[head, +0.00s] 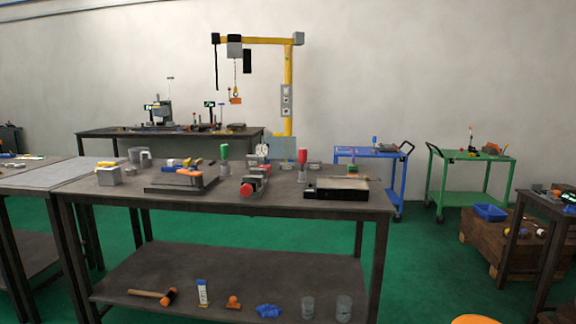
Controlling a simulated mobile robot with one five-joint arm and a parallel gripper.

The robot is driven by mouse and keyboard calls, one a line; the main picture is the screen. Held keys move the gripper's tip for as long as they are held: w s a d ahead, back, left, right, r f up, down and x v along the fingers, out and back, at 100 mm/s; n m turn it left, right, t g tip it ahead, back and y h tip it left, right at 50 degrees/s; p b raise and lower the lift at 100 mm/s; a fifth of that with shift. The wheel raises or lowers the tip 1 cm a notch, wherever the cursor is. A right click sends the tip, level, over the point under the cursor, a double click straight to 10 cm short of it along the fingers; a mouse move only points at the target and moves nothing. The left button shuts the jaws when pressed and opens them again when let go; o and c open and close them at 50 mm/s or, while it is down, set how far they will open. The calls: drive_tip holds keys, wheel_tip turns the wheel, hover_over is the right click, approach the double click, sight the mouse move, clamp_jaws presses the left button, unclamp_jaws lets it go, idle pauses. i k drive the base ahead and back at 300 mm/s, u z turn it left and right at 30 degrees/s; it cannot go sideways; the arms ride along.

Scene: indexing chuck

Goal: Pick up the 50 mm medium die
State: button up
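I cannot pick out the 50 mm medium die with certainty; the parts on the bench are too small to read a size or label. On the main dark workbench (300,203), a grey device with a red end (256,180) stands in the middle. A flat plate with an orange piece (190,173) on it lies left of that device. A low black box with a pale top (337,187) lies right of it. A light grey block (109,176) sits at the left end.
The lower shelf (230,272) holds a hammer (152,294), a blue piece (268,310) and two grey cylinders (344,308). A yellow hoist (288,85) stands behind. Blue (368,153) and green (470,154) carts stand at the back right. Green floor is free right of the bench.

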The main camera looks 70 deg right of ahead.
sight(312, 164)
drive_tip(key=z, duration=0.05)
drive_tip(key=i, duration=2.4)
drive_tip(key=z, duration=4.15)
drive_tip(key=i, duration=0.6)
drive_tip(key=z, duration=0.1)
